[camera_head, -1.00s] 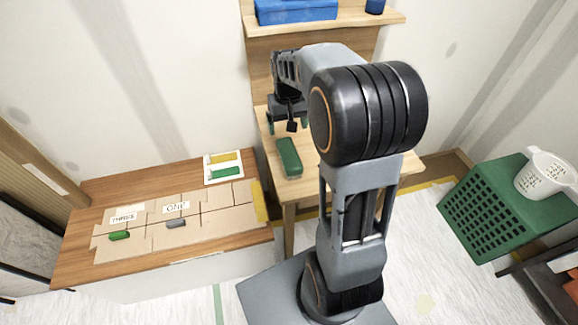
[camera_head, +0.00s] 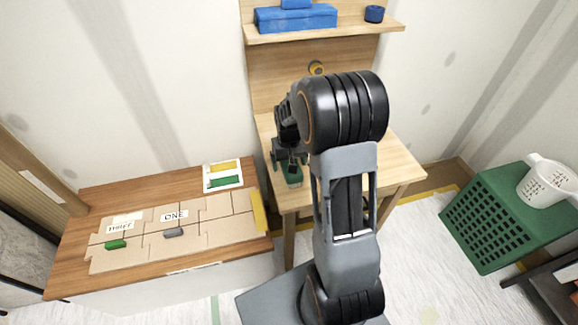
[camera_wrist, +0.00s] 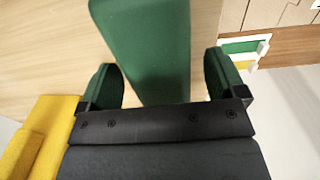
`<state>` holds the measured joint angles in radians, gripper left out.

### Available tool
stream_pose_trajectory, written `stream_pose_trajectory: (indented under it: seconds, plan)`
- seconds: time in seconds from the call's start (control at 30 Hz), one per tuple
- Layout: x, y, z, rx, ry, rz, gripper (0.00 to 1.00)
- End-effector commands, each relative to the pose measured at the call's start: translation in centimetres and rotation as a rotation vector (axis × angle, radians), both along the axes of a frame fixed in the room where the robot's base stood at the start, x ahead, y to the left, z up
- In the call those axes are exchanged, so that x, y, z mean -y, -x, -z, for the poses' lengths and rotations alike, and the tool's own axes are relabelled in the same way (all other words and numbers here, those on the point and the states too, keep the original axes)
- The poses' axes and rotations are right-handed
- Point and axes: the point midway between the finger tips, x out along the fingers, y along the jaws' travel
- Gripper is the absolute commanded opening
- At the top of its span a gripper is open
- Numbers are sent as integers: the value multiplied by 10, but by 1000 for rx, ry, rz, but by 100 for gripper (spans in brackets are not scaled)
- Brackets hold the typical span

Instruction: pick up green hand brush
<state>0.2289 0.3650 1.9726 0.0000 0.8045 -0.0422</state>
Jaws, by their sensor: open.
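The green hand brush (camera_head: 291,180) lies on the light wooden table, partly hidden by my arm in the head view. In the wrist view the brush (camera_wrist: 148,45) is a long green block running up from between my fingers. My gripper (camera_wrist: 164,85) is open, with one green-padded finger on each side of the brush's near end. Gaps show between the brush and both fingers. In the head view my gripper (camera_head: 287,160) is over the brush. Its height above the table is hard to tell.
The wooden table (camera_head: 398,170) is bare at right. A yellow object (camera_wrist: 35,135) is near the left finger in the wrist view. A lower bench (camera_head: 75,265) with cardboard pieces stands at left. A green crate (camera_head: 490,225) stands at right.

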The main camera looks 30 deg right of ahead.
Motion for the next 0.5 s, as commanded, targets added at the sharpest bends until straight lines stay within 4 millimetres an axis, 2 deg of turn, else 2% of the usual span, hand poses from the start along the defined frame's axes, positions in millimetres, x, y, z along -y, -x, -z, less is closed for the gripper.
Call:
stream_pose_trajectory:
  seconds: [0.03, 0.2, 0.43, 0.5]
  plan:
    - [0, 0, 7, -3, -1, 0, 89]
    - [0, 0, 17, 0, 0, 0, 89]
    - [0, 0, 18, 1, 0, 0, 89]
    - [0, 0, 18, 1, 0, 0, 85]
